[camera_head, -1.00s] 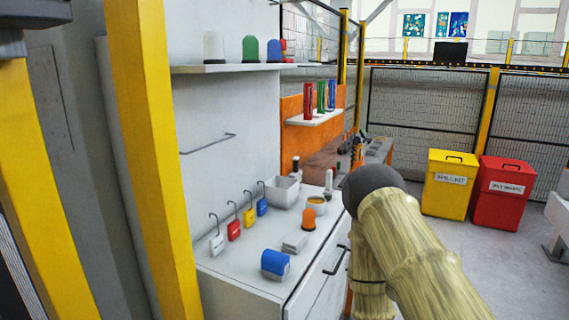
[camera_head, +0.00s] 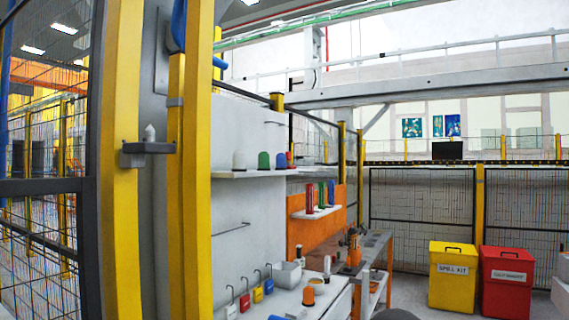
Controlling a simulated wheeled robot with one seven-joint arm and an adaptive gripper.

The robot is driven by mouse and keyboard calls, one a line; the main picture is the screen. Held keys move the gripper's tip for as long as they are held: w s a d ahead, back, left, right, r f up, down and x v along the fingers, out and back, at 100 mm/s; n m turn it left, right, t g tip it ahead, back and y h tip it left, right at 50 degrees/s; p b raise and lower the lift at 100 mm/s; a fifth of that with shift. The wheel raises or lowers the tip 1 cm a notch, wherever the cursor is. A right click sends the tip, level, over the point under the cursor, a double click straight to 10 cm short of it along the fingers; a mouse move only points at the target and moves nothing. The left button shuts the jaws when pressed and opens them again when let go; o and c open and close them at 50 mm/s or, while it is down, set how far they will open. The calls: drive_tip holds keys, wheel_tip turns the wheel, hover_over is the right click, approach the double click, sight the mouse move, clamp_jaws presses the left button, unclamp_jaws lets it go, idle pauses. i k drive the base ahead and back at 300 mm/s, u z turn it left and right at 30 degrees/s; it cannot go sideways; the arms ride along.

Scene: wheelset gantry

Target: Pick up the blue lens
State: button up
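A blue dome-shaped lens (camera_head: 281,161) stands upright on the white wall shelf (camera_head: 240,174), near the shelf's far end. A green lens (camera_head: 264,160) and a white lens (camera_head: 239,160) stand to its left. Something red (camera_head: 290,157) shows just behind it at the right. My gripper is not in view. Only a dark rounded part of my arm shows at the bottom edge.
Yellow posts (camera_head: 198,130) stand close at the left, before the shelf wall. The counter holds several coloured padlocks, a white bin (camera_head: 287,274) and an orange dome (camera_head: 308,296). Yellow (camera_head: 453,276) and red (camera_head: 506,281) bins stand at the right by the fence.

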sight(280, 158)
drive_tip(key=z, duration=1.55)
drive_tip(key=i, duration=1.3)
drive_tip(key=u, duration=2.05)
